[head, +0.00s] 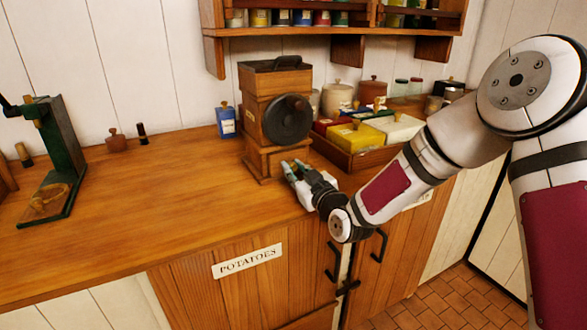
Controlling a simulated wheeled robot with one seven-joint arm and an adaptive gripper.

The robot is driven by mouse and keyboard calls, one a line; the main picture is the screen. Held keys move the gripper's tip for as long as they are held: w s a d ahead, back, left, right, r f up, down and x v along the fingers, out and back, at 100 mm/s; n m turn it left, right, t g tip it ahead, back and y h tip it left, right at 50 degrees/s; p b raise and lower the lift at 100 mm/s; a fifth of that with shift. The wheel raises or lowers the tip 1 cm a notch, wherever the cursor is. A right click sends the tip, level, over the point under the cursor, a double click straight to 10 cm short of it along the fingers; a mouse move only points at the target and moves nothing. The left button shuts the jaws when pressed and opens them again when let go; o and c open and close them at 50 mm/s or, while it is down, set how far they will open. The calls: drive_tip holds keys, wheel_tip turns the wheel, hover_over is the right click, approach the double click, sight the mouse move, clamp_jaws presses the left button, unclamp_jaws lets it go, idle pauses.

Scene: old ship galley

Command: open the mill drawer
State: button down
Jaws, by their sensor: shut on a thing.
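The wooden mill (274,95) stands upright on the counter, with a dark round wheel (287,119) on its front right side. Its wider base (262,160) holds the drawer, whose front is mostly hidden by my gripper. My gripper (290,170) is at the mill's base, low over the counter, with its fingertips against the drawer side. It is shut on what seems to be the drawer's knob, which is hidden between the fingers. I cannot tell whether the drawer is out at all.
A wooden tray (357,160) with yellow and red boxes stands close right of my gripper. A blue tin (227,121) is left of the mill. A green stand (52,155) is at the far left. A shelf (330,31) hangs above. The counter's front left is clear.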

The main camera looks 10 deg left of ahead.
drive_tip(key=v, duration=0.7)
drive_tip(key=shift+s, duration=0.2)
drive_tip(key=shift+d, duration=0.1)
drive_tip(key=c, duration=1.4)
unclamp_jaws()
drive_tip(key=v, duration=0.7)
drive_tip(key=shift+s+d, duration=0.15)
drive_tip(key=shift+s, duration=0.05)
